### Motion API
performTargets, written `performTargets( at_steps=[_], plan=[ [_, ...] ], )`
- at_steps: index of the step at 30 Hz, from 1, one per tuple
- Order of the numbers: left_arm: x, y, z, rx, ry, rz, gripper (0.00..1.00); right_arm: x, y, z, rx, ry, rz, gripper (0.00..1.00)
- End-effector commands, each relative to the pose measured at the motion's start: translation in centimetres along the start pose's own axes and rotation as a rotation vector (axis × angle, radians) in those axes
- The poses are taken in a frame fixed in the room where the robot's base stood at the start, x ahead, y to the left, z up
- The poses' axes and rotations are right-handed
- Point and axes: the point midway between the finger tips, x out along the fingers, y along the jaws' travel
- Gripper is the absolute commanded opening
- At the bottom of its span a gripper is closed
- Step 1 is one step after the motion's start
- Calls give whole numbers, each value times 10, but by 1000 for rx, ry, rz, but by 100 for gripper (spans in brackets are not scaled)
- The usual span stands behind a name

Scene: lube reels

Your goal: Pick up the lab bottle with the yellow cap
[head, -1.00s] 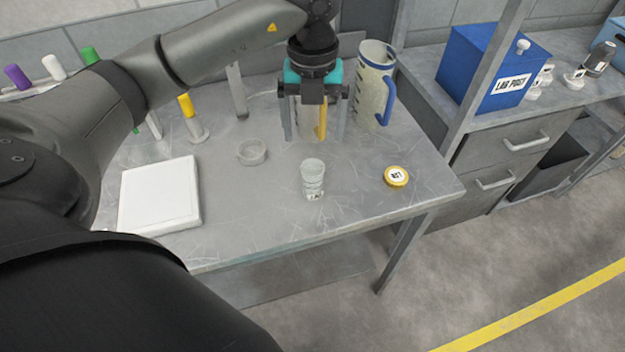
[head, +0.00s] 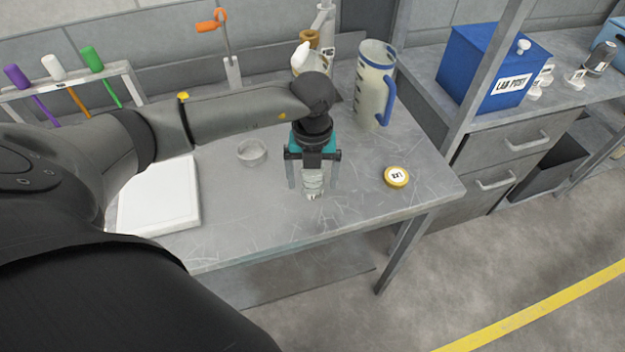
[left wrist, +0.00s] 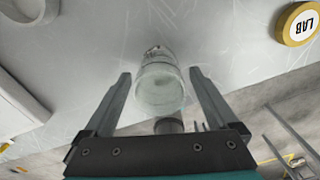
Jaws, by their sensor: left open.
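A small clear lab bottle (head: 313,186) stands on the grey table with no cap on it; its open mouth shows in the left wrist view (left wrist: 160,88). A yellow-rimmed round cap (head: 396,177) with a white label lies to its right; in the left wrist view the cap (left wrist: 298,24) reads "LAB". My left gripper (head: 313,182) points down over the bottle, its fingers spread on either side. In the left wrist view, gaps show between the bottle and both fingertips (left wrist: 159,76). My right gripper is not in view.
A white square plate (head: 160,198) and a shallow clear dish (head: 251,152) are to the left. A tall pitcher with a blue handle (head: 373,90) stands behind on the right. A rack of colored tools (head: 75,80) is at the back left. The table's front is clear.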

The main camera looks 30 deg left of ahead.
Motion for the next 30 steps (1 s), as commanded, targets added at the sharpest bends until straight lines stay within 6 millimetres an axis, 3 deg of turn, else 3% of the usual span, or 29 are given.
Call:
performTargets(
  at_steps=[9, 30],
  plan=[
    [7, 0, 0, 1, 0, 0, 93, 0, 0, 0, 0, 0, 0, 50],
    [7, 0, 0, 1, -1, 0, 14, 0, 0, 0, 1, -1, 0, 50]
  ],
)
